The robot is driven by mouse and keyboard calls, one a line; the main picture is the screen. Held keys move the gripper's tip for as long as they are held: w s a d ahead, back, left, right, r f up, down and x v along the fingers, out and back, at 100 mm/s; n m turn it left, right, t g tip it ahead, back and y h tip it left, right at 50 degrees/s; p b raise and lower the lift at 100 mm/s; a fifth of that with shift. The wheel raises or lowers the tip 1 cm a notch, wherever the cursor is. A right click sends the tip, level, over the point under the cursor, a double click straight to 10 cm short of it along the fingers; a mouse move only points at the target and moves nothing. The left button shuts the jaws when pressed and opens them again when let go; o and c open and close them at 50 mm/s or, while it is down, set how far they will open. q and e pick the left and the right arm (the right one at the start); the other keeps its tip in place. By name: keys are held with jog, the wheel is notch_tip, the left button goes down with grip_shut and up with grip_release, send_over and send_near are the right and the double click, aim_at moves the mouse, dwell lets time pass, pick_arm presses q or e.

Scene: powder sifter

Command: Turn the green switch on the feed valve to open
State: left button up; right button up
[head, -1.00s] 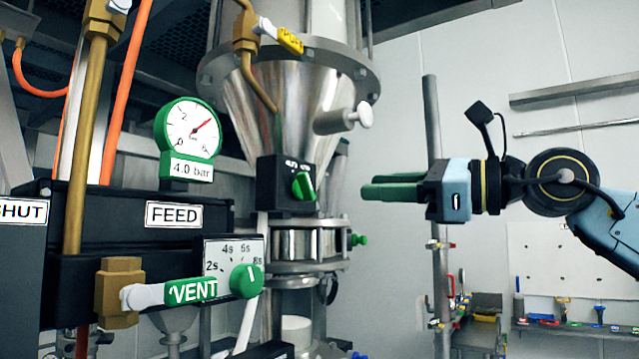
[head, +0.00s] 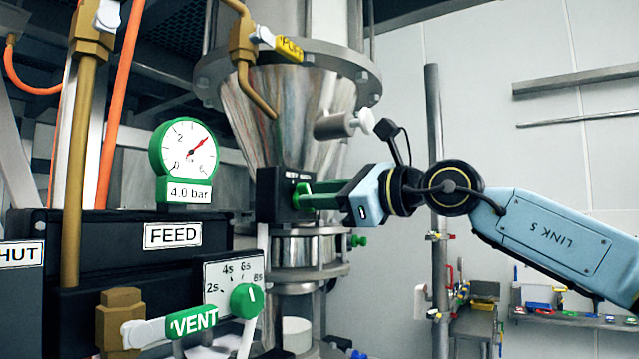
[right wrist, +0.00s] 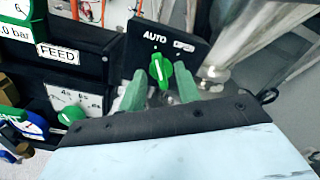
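The green switch (right wrist: 160,70) is a ribbed knob on a black box (head: 272,195) in front of the steel cone. In the right wrist view the box face reads AUTO at left and what looks like OPEN at right. The knob's pointer end is up, between the two words. My right gripper (head: 312,196) has reached the box from the right. Its green fingers stand apart on either side of the knob in the right wrist view (right wrist: 160,84); contact cannot be told. In the head view the fingers partly hide the knob. My left gripper is not in view.
Left of the switch are a black FEED box (head: 172,236), a pressure gauge (head: 187,148), a green timer knob (head: 246,300) and a green VENT lever (head: 192,321). A steel stub with a white knob (head: 343,124) sits just above my right gripper. A grey post (head: 436,160) stands behind my arm.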

jog(key=shift+w+a, duration=0.15)
jog(key=shift+a, duration=0.1)
grip_shut()
